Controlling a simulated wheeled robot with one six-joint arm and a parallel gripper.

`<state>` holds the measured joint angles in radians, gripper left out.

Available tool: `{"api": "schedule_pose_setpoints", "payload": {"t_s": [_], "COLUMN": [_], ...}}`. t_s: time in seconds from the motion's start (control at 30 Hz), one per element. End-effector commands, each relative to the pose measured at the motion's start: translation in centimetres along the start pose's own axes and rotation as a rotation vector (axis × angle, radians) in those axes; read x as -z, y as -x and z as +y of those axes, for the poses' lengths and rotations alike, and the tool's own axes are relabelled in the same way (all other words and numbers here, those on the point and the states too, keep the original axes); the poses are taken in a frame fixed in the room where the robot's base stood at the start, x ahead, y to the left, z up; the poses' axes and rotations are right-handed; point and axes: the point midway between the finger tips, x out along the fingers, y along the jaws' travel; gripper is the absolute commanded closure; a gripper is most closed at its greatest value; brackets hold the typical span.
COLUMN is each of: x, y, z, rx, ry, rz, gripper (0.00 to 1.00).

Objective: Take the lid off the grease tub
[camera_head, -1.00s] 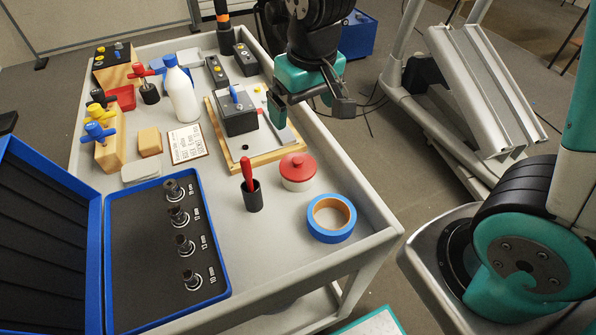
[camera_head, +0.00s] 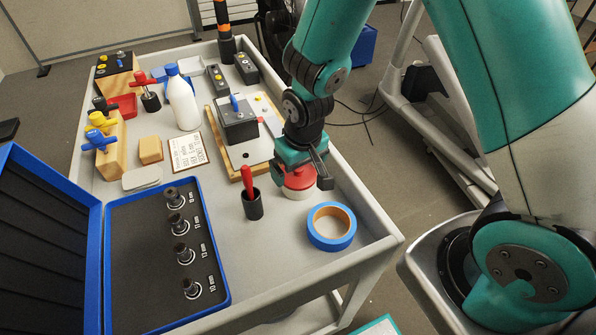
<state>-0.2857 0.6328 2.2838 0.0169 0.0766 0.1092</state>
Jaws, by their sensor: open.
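The grease tub (camera_head: 297,194) is a small white tub with a red lid (camera_head: 299,180). It stands on the cart top toward the right edge, between the black cup and the tape roll. My gripper (camera_head: 304,180) is directly over the tub, pointing down, with its jaws open and its fingers at about lid height. The gripper covers the top and back of the lid, so the knob is hidden. I cannot tell whether a finger touches the lid.
A black cup with a red-handled tool (camera_head: 253,205) stands close left of the tub. A blue tape roll (camera_head: 331,226) lies just right and in front. A wooden-framed board (camera_head: 246,172) with a grey box is behind. The cart's front surface (camera_head: 270,262) is clear.

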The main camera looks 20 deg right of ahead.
Motion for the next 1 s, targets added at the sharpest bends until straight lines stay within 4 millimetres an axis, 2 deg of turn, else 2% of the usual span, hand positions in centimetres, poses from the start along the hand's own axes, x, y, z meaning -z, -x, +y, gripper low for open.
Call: {"api": "schedule_pose_setpoints", "payload": {"t_s": [0.1, 0.33, 0.47, 0.5, 0.83, 1.0], "x": [0.0, 0.0, 0.0, 0.0, 0.0, 0.2], "y": [-0.8, -0.9, -0.9, -0.9, -0.8, 0.1], "z": [0.0, 0.0, 0.0, 0.0, 0.0, 0.0], "rx": [0.000, 0.000, 0.000, 0.000, 0.000, 0.001], "ry": [0.000, 0.000, 0.000, 0.001, 0.001, 0.000], "rz": [0.000, 0.001, 0.001, 0.001, 0.001, 0.003], "gripper": [0.00, 0.02, 0.32, 0.35, 0.35, 0.35]}}
